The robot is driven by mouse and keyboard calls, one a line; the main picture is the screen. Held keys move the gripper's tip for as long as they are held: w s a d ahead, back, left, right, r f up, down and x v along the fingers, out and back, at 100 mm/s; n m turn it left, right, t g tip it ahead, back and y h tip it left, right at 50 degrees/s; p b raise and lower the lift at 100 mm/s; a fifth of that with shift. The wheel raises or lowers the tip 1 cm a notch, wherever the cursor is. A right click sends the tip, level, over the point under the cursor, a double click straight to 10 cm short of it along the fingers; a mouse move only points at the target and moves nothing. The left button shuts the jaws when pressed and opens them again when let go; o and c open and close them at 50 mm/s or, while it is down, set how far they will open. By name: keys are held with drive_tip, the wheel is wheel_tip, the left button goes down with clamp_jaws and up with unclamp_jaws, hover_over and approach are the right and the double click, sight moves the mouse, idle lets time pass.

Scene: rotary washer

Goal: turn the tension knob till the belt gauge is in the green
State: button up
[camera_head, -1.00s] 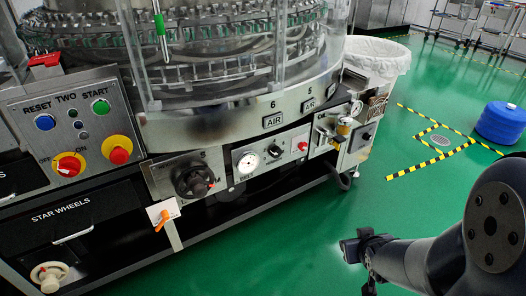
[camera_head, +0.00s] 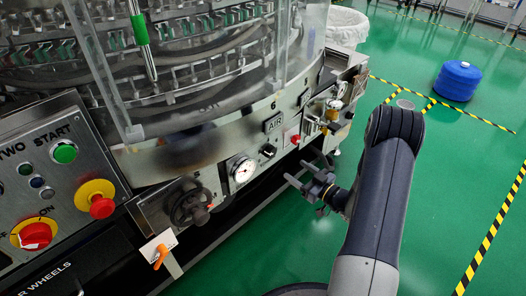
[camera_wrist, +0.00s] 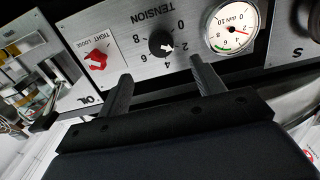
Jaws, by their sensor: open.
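The black tension knob (camera_wrist: 161,43) is on a grey panel under the word TENSION in the wrist view; its white pointer is toward the 2. It is small in the head view (camera_head: 268,150). The round white gauge (camera_wrist: 232,27) beside it has a red needle pointing right, near the 2, and a green arc along its lower edge, apart from the needle. The gauge also shows in the head view (camera_head: 241,170). My gripper (camera_head: 304,173) is open and empty in front of the panel, fingers apart. In the wrist view its fingers (camera_wrist: 158,76) stand short of the knob, touching nothing.
A red knob (camera_wrist: 97,58) marked TIGHT and LOOSE sits beside the tension knob. A black handwheel (camera_head: 188,203) and an orange lever (camera_head: 160,256) stick out at the left. Brass fittings (camera_head: 331,115) protrude at the right. Green floor is clear around my arm.

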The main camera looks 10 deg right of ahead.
sight(273, 154)
drive_tip(key=b+x, duration=0.2)
drive_tip(key=x, duration=0.7)
drive_tip(key=shift+a+b, duration=0.1)
drive_tip(key=shift+b, duration=0.3)
drive_tip(key=shift+x, duration=0.85)
drive_tip(key=shift+c, duration=0.2)
drive_tip(key=c, duration=0.9)
